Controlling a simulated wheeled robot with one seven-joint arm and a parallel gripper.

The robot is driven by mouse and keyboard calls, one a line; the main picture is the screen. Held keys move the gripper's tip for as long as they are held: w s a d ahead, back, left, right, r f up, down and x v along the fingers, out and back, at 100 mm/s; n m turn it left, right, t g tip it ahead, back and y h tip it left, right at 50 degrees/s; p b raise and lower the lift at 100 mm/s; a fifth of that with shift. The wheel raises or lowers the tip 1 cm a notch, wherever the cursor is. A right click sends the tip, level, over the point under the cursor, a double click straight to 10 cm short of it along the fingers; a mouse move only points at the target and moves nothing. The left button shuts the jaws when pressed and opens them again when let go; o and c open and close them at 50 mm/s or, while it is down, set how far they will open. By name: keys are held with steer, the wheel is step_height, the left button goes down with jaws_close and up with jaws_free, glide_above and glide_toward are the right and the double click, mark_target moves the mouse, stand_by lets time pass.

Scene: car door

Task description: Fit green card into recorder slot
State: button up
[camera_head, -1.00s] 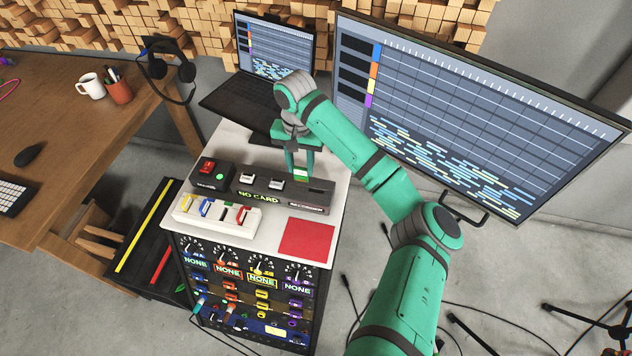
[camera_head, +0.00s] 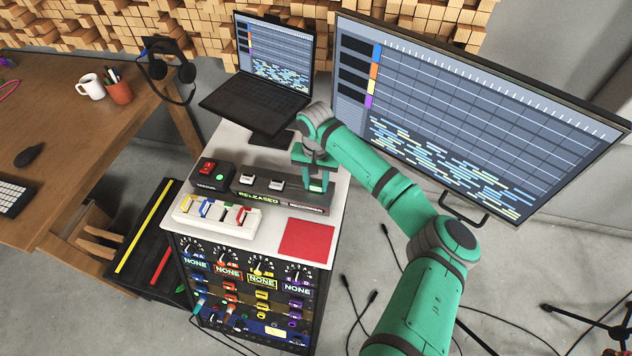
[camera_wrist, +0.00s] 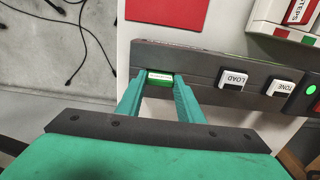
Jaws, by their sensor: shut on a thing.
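The recorder (camera_head: 291,196) is a long dark grey box on the white cabinet top; its display (camera_head: 259,197) reads "RELEASED". It also shows in the wrist view (camera_wrist: 204,71), with white LOAD (camera_wrist: 233,79) and TONE (camera_wrist: 283,87) buttons. The green card (camera_wrist: 160,80), with a pale end, is at the slot area near the recorder's end. My gripper (camera_wrist: 160,88) is shut on the card, one finger on each side. In the head view my gripper (camera_head: 317,184) is down at the recorder's right end. The slot is hidden by card and fingers, so insertion depth cannot be told.
A white rack (camera_head: 216,215) with several coloured cards stands in front of the recorder. A dark box with a red switch (camera_head: 208,167) is at its left. A red square (camera_head: 307,239) lies at the front right. The laptop (camera_head: 262,80) and large monitor (camera_head: 470,120) stand behind.

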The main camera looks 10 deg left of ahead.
steer(key=shift+f, duration=0.1)
steer(key=o, duration=1.1)
